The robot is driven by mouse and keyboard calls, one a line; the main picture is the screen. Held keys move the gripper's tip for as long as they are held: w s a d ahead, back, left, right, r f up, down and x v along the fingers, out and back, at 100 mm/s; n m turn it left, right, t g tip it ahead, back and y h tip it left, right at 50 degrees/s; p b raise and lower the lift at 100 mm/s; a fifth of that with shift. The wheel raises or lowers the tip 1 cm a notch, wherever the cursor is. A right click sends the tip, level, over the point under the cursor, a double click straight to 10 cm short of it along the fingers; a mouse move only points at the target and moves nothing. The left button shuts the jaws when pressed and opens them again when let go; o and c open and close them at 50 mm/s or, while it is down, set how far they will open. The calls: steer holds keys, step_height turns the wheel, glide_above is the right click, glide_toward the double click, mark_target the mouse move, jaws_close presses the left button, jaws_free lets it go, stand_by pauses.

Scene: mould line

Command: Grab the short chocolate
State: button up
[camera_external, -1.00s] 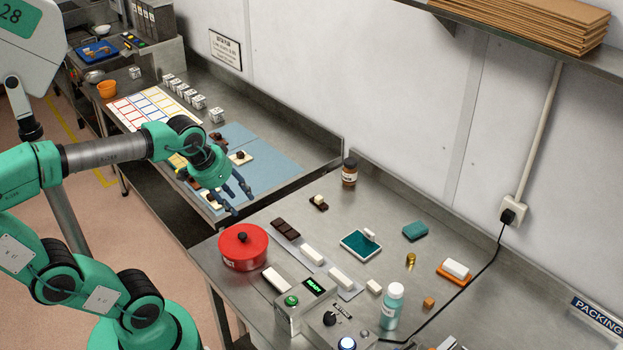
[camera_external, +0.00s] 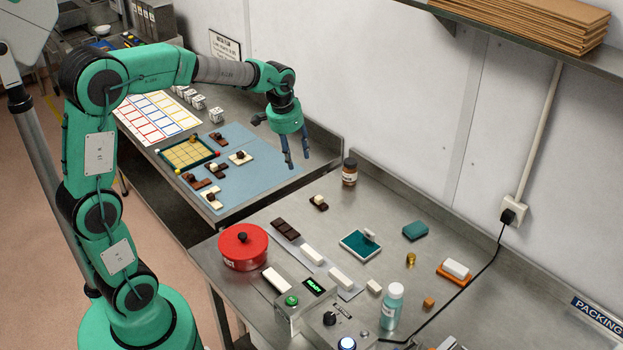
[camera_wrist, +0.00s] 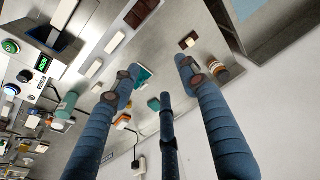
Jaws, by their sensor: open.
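A short dark brown chocolate piece (camera_external: 319,202) with a cream knob on top lies alone on the near steel table; it also shows in the wrist view (camera_wrist: 188,41). A longer dark bar (camera_external: 285,229) lies left of and nearer than it, and is partly visible at the wrist view's top (camera_wrist: 141,12). Several small brown and cream pieces (camera_external: 218,140) lie on the blue mat. My gripper (camera_external: 297,160) is open and empty, pointing down above the mat's right edge, beyond and left of the short piece. Its blue fingers (camera_wrist: 158,75) are spread in the wrist view.
A brown jar (camera_external: 349,173) stands just behind the short piece. A red pot (camera_external: 243,247), white bars (camera_external: 312,253), a teal pad (camera_external: 360,244) and a control box (camera_external: 303,297) crowd the near table.

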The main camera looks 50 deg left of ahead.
steer(key=w+a+f+g+p, duration=0.1)
steer(key=w+a+f+p, duration=0.3)
steer(key=w+f, duration=0.5)
steer(key=g+p, duration=0.1)
steer(key=p, duration=0.2)
glide_above(318, 198)
step_height(318, 198, down, 7)
steer(key=shift+w+a+f, duration=0.1)
steer(key=shift+w+f, duration=0.25)
steer(key=shift+w, duration=0.1)
steer(key=shift+f, duration=0.15)
step_height(318, 198, down, 8)
steer(key=shift+f+b, duration=0.1)
steer(key=shift+b, duration=0.2)
steer(key=shift+s+f, duration=0.1)
steer(key=shift+f, duration=0.05)
steer(key=f, duration=0.3)
steer(key=shift+s+f, duration=0.15)
steer(key=shift+s, duration=0.15)
steer(key=shift+f, duration=0.85)
